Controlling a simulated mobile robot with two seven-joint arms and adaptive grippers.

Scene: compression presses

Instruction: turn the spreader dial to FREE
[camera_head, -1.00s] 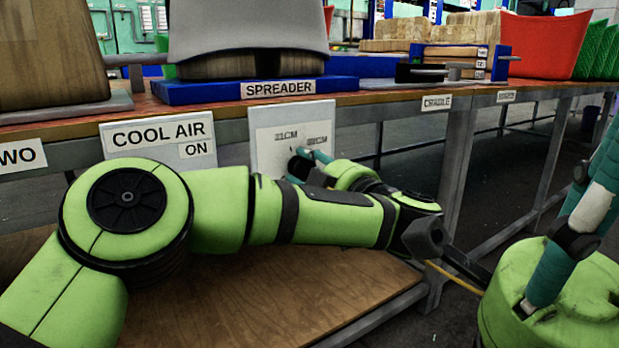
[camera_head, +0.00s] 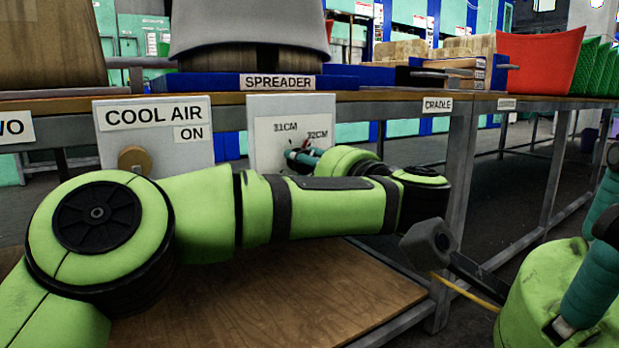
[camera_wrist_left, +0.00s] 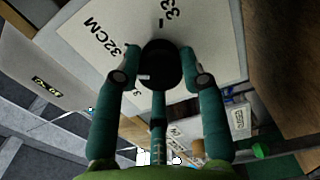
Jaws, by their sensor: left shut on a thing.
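The spreader dial (camera_wrist_left: 160,62) is a black round knob on a pale panel, seen in the left wrist view with "32CM" and "33" printed around it. My left gripper (camera_wrist_left: 161,76) has its teal fingers closed around the knob. In the head view, the spreader panel (camera_head: 262,135) shows "31CM" and "32CM", and my left gripper (camera_head: 303,158) is against its lower part. My fingers and arm hide most of the dial there. I cannot read FREE or where the dial points. My right gripper (camera_head: 590,265) shows partly at the right edge, away from the panels.
The blue SPREADER base (camera_head: 345,82) sits on the bench above the panel. A COOL AIR panel (camera_head: 155,148), marked ON, has a brown knob (camera_head: 134,160) beside my left arm. A wooden lower shelf (camera_head: 290,300) lies below. A red bin (camera_head: 540,62) stands at the right.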

